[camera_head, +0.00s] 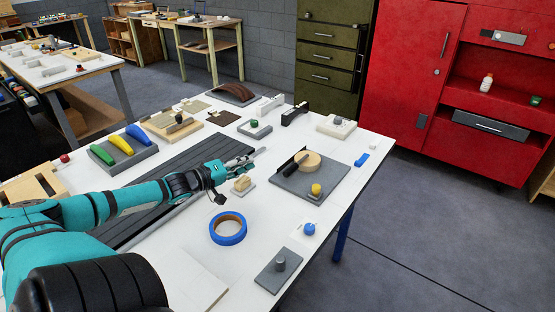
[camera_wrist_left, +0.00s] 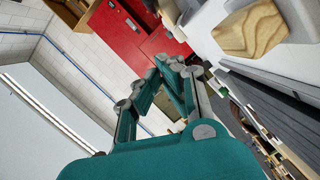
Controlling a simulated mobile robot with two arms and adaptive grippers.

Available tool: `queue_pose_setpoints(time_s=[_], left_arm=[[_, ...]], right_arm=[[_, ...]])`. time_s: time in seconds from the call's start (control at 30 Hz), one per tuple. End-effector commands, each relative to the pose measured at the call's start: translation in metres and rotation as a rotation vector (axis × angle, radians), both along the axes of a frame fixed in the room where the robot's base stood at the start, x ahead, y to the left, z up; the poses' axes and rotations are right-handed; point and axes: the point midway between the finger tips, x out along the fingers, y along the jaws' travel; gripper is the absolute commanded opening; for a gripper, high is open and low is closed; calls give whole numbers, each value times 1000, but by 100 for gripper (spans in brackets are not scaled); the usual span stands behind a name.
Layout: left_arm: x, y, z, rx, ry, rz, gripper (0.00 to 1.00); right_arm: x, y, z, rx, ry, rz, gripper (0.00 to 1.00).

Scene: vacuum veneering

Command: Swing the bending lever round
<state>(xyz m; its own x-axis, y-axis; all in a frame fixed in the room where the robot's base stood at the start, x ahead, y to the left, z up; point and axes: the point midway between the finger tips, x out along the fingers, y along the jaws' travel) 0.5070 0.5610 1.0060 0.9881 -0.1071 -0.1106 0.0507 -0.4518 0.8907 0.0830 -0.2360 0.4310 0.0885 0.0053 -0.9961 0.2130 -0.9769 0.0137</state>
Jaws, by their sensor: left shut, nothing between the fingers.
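The bending jig is a grey plate (camera_head: 289,184) on the right part of the white table in the head view. A round wooden form (camera_head: 307,161) sits on it. A dark bar (camera_head: 291,167), which looks like the bending lever, lies against the form's left side. A yellow knob (camera_head: 316,189) stands at the plate's front. My left gripper (camera_head: 246,158) is shut and empty, above the table to the left of the plate and apart from it. In the left wrist view its fingers (camera_wrist_left: 172,65) come together with nothing between them. My right gripper is not in view.
A small wooden block (camera_head: 243,184) lies below my left gripper; a wooden piece shows large in the wrist view (camera_wrist_left: 250,27). A blue tape ring (camera_head: 228,229), a blue knob (camera_head: 309,229) and a grey weight (camera_head: 278,269) lie nearer. A red cabinet (camera_head: 410,80) stands beyond.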

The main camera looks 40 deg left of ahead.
Motion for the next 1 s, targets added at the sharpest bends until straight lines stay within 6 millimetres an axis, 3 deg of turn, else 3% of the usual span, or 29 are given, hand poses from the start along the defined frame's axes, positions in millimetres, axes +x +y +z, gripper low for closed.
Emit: queue_pose_setpoints(time_s=[0.33,0.83,1.0], left_arm=[[43,-3,-4,4,-8,3,0],[92,-8,-8,2,-6,3,0],[93,-33,-20,-4,-1,2,0]], right_arm=[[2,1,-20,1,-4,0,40],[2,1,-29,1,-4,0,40],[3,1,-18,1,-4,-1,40]])
